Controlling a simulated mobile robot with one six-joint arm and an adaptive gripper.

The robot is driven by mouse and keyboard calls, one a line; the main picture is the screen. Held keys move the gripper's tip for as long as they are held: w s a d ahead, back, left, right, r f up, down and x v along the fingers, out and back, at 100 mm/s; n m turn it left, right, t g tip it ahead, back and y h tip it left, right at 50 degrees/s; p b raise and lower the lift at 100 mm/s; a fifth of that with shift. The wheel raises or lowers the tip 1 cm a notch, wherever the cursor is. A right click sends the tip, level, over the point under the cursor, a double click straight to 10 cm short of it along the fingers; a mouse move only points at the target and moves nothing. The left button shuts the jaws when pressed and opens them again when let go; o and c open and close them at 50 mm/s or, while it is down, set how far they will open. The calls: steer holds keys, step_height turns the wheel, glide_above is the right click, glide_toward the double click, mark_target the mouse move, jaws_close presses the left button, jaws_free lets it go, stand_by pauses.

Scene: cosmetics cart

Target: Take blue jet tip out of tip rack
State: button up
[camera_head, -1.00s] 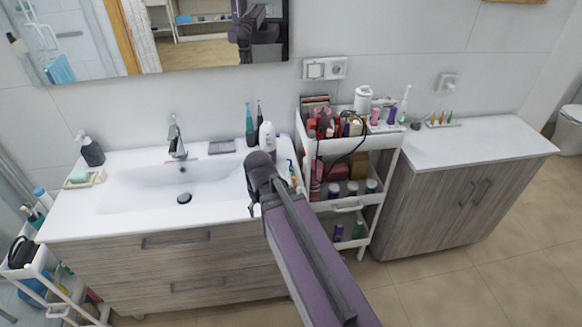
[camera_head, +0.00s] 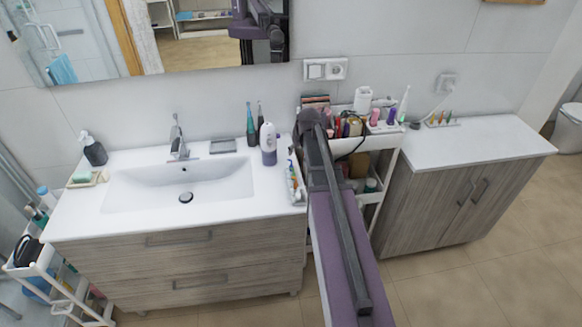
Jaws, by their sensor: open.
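A small pale rack (camera_head: 442,122) with several thin coloured tips stands on the white cabinet top, near the wall; green and yellow-orange show, and a blue one is too small to make out. A second narrow white holder (camera_head: 296,192) with several small coloured pieces, some bluish, lies at the right edge of the sink counter. I cannot tell for sure which of the two is the tip rack. My purple and dark grey arm reaches up in front of the cart; my gripper is hidden behind the arm and does not show.
The white cart (camera_head: 385,140) is crowded with bottles and tubes on top, and my arm covers its left part. A white and purple bottle (camera_head: 268,150) stands left of the arm, beside dark toothbrushes. The cabinet top (camera_head: 480,145) is mostly bare. The wall with its mirror (camera_head: 190,35) is behind.

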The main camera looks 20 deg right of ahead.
steer(key=shift+f, duration=0.1)
steer(key=b, duration=0.8)
glide_above(292, 166)
steer(key=s, duration=0.3)
steer(key=f, duration=0.7)
steer(key=shift+w+a+f, duration=0.15)
steer(key=shift+w+f, duration=0.05)
steer(key=shift+w, duration=0.05)
steer(key=shift+w+f, duration=0.15)
steer(key=shift+f, duration=0.05)
steer(key=shift+f, duration=0.1)
steer(key=shift+b+x, duration=2.35)
steer(key=shift+x, duration=0.15)
steer(key=shift+w, duration=0.1)
steer(key=c, duration=0.8)
